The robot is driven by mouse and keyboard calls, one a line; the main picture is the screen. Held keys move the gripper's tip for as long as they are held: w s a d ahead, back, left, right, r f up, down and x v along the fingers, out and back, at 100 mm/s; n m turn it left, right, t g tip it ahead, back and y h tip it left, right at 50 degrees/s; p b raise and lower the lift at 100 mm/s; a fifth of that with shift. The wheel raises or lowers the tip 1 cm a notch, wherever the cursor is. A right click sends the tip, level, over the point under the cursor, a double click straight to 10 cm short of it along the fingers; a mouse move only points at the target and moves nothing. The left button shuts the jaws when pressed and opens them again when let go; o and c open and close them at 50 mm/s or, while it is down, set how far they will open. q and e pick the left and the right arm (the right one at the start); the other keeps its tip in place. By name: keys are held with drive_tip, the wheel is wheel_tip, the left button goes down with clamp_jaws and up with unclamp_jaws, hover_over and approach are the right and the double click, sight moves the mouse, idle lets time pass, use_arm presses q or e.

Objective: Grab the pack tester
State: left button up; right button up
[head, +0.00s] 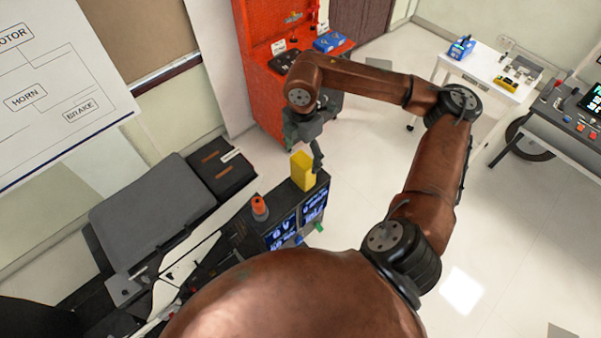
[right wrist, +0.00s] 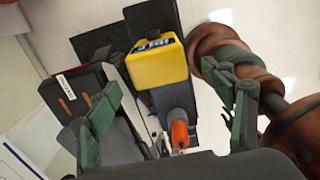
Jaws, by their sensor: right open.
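The yellow box that I take for the pack tester (head: 302,171) stands upright on the end of a dark console in the head view. It also shows in the right wrist view (right wrist: 157,66), with a blue label or screen on its top edge. My right gripper (head: 317,150) is just above and beside it, pointing down. In the right wrist view my right gripper (right wrist: 168,118) has its fingers spread wide, with the box lying ahead between them, apparently untouched. My left gripper is not in view.
An orange-topped knob (head: 260,206) stands on the console (head: 285,222) near the yellow box. A grey seat-like pad (head: 150,210) and a dark box (head: 220,172) lie to the left. A red cabinet (head: 262,75) stands behind. A white table (head: 490,72) is far right.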

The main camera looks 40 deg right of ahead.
sight(301, 160)
drive_tip(key=f+b, duration=0.3)
drive_tip(key=f, duration=0.1)
drive_tip(key=shift+w+d, duration=0.1)
drive_tip(key=shift+w, duration=0.15)
drive_tip(key=shift+s+f, duration=0.1)
drive_tip(key=shift+f, duration=0.1)
drive_tip(key=shift+s+f, duration=0.1)
drive_tip(key=shift+f, duration=0.25)
drive_tip(key=f+p, duration=0.1)
drive_tip(key=f, duration=0.1)
drive_tip(key=f+p, duration=0.1)
drive_tip(key=f, duration=0.1)
drive_tip(key=f+p, duration=0.1)
drive_tip(key=f, duration=0.1)
drive_tip(key=shift+d, duration=0.25)
drive_tip(key=shift+f, duration=0.4)
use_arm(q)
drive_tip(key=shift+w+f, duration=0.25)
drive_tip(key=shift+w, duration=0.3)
use_arm(e)
drive_tip(key=c, duration=1.4)
drive_tip(key=shift+r, duration=0.1)
